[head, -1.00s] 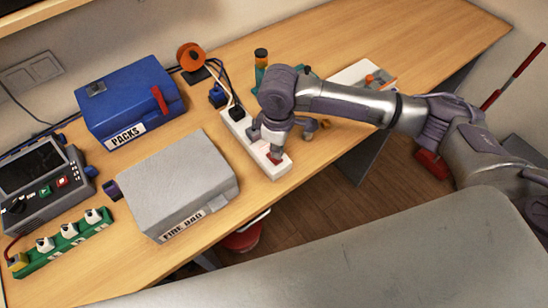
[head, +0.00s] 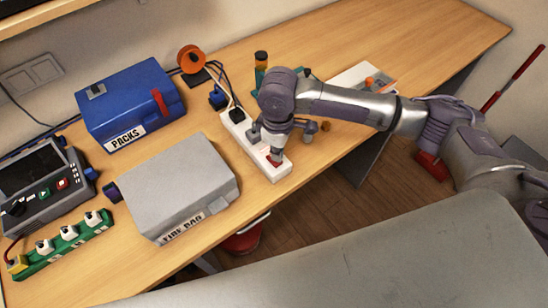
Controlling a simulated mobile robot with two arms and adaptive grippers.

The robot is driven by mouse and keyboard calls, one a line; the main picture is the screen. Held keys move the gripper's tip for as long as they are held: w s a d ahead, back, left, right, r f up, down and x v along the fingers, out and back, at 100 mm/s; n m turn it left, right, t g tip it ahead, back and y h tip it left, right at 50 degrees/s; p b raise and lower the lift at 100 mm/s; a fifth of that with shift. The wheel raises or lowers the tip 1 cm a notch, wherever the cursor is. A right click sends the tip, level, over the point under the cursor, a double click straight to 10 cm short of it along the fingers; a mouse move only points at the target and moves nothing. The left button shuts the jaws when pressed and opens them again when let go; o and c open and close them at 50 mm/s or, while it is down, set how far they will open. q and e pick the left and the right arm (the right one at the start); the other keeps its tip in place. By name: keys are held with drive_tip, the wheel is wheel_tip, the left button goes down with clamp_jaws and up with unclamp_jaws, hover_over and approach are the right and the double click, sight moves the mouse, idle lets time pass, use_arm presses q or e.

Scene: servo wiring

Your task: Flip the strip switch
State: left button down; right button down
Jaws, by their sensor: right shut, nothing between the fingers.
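The white power strip (head: 267,171) lies on the wooden table, running from the back toward the front edge. A dark plug (head: 237,115) sits in its far end. The red switch (head: 276,160) is near the strip's front end and is mostly hidden by my gripper. My right gripper (head: 277,159) points down over the switch, shut with nothing in it, its tips at or very close to the switch. Whether they touch it, and which way the switch is tilted, I cannot tell. My left gripper is not in view.
A grey box labelled FIRE BAG (head: 180,180) stands left of the strip, with a blue PACKS box (head: 128,100) behind it. A charger (head: 40,185) and a green strip (head: 62,244) are at far left. A white tray (head: 366,75) lies behind my right arm.

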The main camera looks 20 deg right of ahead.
drive_tip(key=shift+s+f+b, duration=0.1)
drive_tip(key=shift+f+b, duration=0.25)
drive_tip(key=shift+f, duration=0.9)
idle(0.8)
drive_tip(key=shift+r+p, duration=0.75)
drive_tip(key=shift+p, duration=0.2)
wheel_tip(320, 180, up, 6)
drive_tip(key=p, duration=0.7)
drive_tip(key=shift+f, duration=0.15)
drive_tip(key=shift+f, duration=0.1)
